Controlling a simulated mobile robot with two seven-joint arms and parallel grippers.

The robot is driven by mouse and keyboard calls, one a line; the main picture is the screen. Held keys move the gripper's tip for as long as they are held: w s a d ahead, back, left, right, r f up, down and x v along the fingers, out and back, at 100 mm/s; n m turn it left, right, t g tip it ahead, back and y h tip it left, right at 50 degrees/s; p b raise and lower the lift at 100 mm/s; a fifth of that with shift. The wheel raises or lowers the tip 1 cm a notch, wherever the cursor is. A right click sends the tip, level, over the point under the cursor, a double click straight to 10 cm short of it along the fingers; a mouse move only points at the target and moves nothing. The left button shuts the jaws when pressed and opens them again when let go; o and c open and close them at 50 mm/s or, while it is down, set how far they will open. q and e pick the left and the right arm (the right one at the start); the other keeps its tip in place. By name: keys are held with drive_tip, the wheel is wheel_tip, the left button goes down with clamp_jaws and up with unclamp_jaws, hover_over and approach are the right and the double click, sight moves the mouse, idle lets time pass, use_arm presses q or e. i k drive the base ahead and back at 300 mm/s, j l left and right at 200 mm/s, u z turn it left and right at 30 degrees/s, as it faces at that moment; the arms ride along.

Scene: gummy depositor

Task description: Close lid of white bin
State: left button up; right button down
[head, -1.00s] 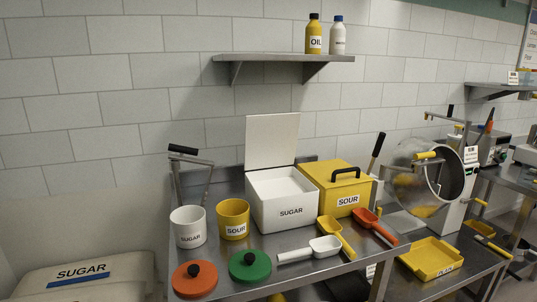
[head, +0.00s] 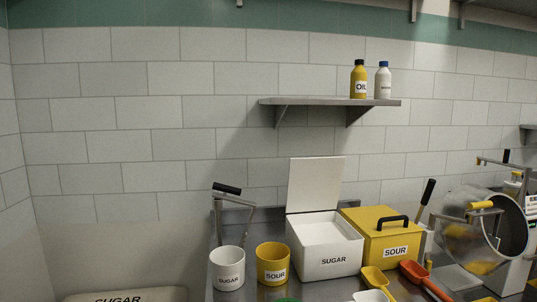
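The white bin (head: 331,261) labelled SUGAR stands on the metal table. Its white lid (head: 314,184) is open and stands upright along the back of the bin. Pale contents or a pale inside shows through the open top. Neither of my grippers shows in the head view.
The yellow SOUR bin (head: 391,241) with a black handle stands right of the white bin, very close to it. A white SUGAR cup (head: 228,268) and a yellow SOUR cup (head: 271,264) stand left. Scoops lie in front. A wall shelf (head: 328,102) with two bottles hangs above.

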sight(314, 183)
drive_tip(key=i+l+u, duration=0.1)
drive_tip(key=l+u, duration=0.6)
drive_tip(key=u, duration=0.2)
drive_tip(key=k+l+u, duration=0.1)
drive_tip(key=l+u, duration=0.25)
drive_tip(key=l, duration=0.5)
drive_tip(key=k+l, duration=0.1)
drive_tip(key=l, duration=0.55)
drive_tip(key=k+l+u, duration=0.1)
drive_tip(key=l, duration=0.5)
